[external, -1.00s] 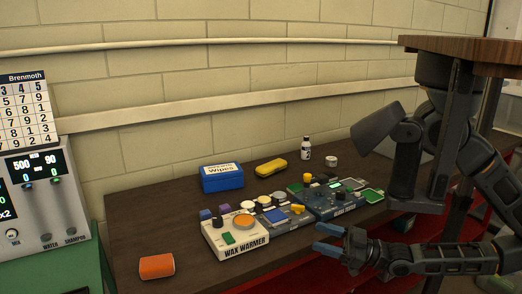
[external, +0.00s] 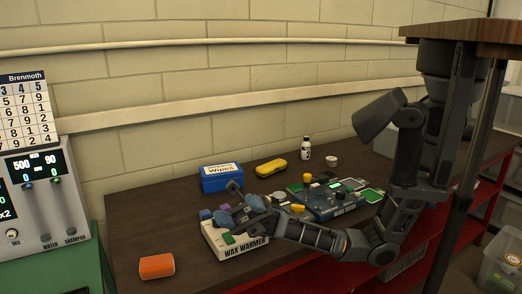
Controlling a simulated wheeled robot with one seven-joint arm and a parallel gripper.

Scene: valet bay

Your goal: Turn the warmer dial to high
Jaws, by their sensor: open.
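The wax warmer (external: 212,243) is a white box with dark lettering on its front, standing near the front of the dark bench. My gripper (external: 226,208) is over the warmer, with its open blue-tipped fingers reaching in from the right. It hides most of the warmer's top, including the dark knob and the orange disc. I cannot tell whether a finger touches the knob, and the dial's setting cannot be read.
Behind the warmer are a blue wipes box (external: 222,179) and a yellow case (external: 271,167). A blue-grey device (external: 330,200) with colored parts stands to the right. The bench's left part is clear.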

